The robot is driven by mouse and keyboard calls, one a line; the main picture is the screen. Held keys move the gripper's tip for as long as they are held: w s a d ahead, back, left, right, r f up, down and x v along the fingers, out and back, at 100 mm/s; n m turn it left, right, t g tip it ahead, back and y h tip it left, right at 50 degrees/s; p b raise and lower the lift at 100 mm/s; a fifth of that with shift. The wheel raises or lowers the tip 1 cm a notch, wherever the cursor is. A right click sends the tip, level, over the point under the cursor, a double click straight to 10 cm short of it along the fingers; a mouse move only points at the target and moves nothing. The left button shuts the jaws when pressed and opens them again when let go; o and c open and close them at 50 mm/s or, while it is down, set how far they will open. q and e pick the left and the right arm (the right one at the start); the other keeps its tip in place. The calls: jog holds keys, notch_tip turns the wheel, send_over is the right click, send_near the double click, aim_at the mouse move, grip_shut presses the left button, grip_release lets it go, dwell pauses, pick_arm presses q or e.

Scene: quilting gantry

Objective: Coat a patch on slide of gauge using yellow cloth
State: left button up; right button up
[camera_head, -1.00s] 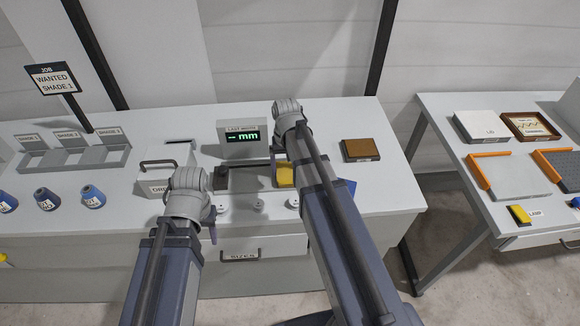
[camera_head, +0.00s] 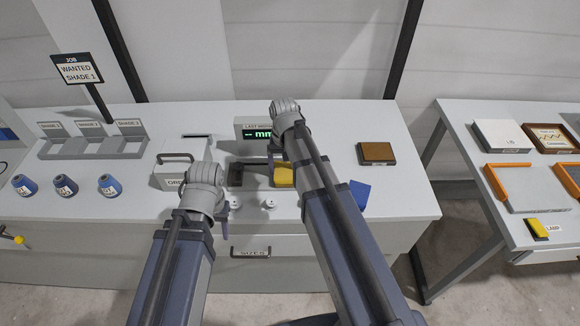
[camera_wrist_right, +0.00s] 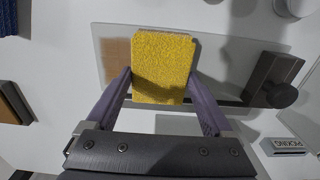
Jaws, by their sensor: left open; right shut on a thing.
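The yellow cloth (camera_wrist_right: 162,68) is a thick, rough-textured pad. My right gripper (camera_wrist_right: 161,88) is shut on it, one finger at each side. The cloth also shows beside my right arm in the head view (camera_head: 284,176). In the right wrist view it hangs over the gauge's pale, see-through slide (camera_wrist_right: 215,65); I cannot tell whether it touches. A tan patch (camera_wrist_right: 117,60) shows at the slide's left part. The gauge's dark block with a knob (camera_wrist_right: 272,82) is at right. The gauge display (camera_head: 258,133) is lit green, partly covered. My left gripper (camera_head: 220,222) is open, mostly hidden by its wrist.
A box with a handle (camera_head: 180,160) stands left of the gauge. A brown block (camera_head: 376,153) and a blue piece (camera_head: 359,193) lie right. A second table (camera_head: 478,180) holds trays.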

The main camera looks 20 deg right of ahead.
aim_at(280, 169)
jog(key=shift+w+a, duration=0.2)
jog(key=shift+a, duration=0.55)
notch_tip(280, 169, up, 6)
jog(key=p, duration=0.6)
notch_tip(280, 169, up, 3)
jog(key=p, duration=0.3)
jog(key=shift+f, duration=0.1)
dwell(0.6)
